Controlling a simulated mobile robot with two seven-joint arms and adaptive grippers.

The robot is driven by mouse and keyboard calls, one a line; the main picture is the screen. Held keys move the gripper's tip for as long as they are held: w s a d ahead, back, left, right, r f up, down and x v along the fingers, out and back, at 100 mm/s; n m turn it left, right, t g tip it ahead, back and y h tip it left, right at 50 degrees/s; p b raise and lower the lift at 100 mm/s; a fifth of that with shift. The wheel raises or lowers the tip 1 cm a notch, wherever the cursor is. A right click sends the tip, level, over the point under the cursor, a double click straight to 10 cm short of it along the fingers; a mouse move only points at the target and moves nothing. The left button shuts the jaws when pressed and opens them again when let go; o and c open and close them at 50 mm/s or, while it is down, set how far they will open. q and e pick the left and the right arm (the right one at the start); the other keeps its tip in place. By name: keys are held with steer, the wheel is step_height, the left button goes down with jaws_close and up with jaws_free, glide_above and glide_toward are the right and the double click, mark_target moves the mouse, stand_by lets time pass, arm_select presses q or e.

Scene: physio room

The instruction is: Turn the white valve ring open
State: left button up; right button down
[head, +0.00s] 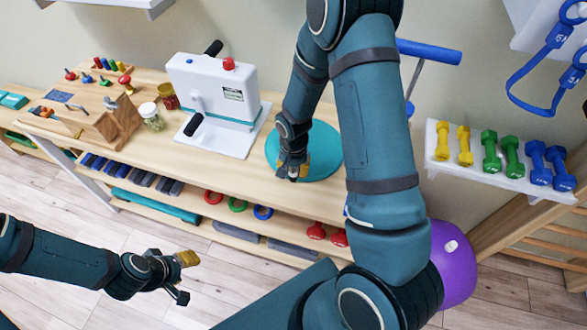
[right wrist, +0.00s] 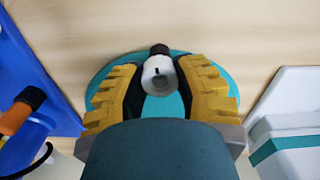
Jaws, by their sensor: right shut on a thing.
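My right gripper (head: 292,174) is over the round teal disc (head: 325,160) on the wooden bench. In the right wrist view its yellow-padded fingers (right wrist: 160,88) are shut on a small white round piece (right wrist: 160,76) with a dark end, which looks like the white valve ring. The teal disc (right wrist: 180,106) shows behind it. In the head view the gripper hides most of this piece, and I cannot tell how far it is turned. My left gripper (head: 184,277) is open and empty, in front of the bench over the floor.
A white machine (head: 212,90) with black handles and a red knob stands left of the disc. Further left are a jar (head: 152,118) and wooden peg boards (head: 100,120). A rack of dumbbells (head: 490,155) is at the right, and a purple ball (head: 456,262) is below it.

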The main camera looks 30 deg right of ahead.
steer(key=n+b, duration=0.1)
steer(key=n, duration=0.5)
stand_by(0.6)
steer(key=c, duration=0.6)
jaws_free()
steer(key=shift+r, duration=0.1)
step_height(320, 180, up, 12)
